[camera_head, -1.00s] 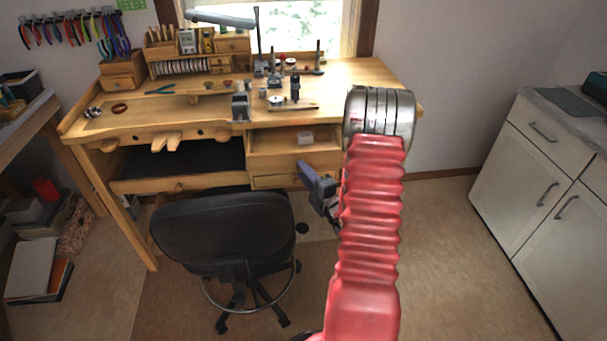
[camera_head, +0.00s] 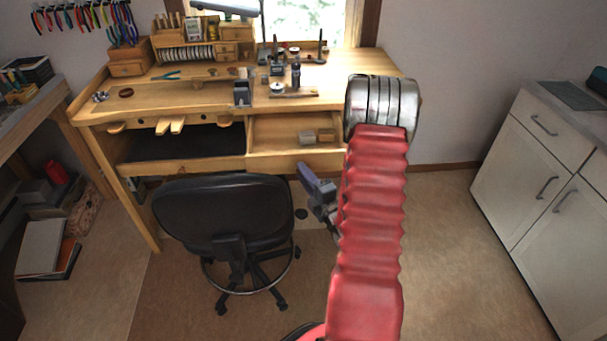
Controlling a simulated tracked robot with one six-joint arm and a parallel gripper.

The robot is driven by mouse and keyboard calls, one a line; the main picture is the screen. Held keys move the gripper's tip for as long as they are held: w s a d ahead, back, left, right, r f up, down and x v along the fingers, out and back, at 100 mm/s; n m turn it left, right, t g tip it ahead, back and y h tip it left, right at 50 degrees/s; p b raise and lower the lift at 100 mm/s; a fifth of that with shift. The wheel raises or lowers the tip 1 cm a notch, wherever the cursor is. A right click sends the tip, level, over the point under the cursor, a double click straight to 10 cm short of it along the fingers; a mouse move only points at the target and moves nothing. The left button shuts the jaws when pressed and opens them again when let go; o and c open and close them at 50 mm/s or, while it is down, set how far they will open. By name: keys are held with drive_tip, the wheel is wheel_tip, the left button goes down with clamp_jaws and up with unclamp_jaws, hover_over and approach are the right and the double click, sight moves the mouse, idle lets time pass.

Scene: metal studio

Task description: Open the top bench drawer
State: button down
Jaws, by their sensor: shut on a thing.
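The wooden workbench (camera_head: 205,100) stands in front of me under the window. Its top bench drawer (camera_head: 275,161), at the right under the bench top, is pulled out. The drawer's inside shows, with small boxes (camera_head: 317,137) toward its right end. My gripper (camera_head: 304,170), grey and purple, is at the drawer's front, toward the right, and is shut on it, apparently at the handle. The handle itself is hidden, and my red arm covers the drawer's right end.
A black stool (camera_head: 222,215) stands close in front of the bench, left of my gripper. White cabinets (camera_head: 525,170) stand at the right. A side table (camera_head: 40,118) is at the left. Floor is free between my arm and the cabinets.

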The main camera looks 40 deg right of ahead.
drive_tip(key=shift+f, duration=0.25)
drive_tip(key=c, duration=1.7)
unclamp_jaws()
drive_tip(key=shift+c, duration=0.2)
drive_tip(key=o, duration=0.3)
drive_tip(key=shift+r, duration=0.15)
drive_tip(key=shift+o, duration=0.2)
drive_tip(key=shift+s, duration=0.1)
drive_tip(key=v, duration=1.3)
drive_tip(key=shift+s, duration=0.3)
drive_tip(key=shift+a, duration=0.1)
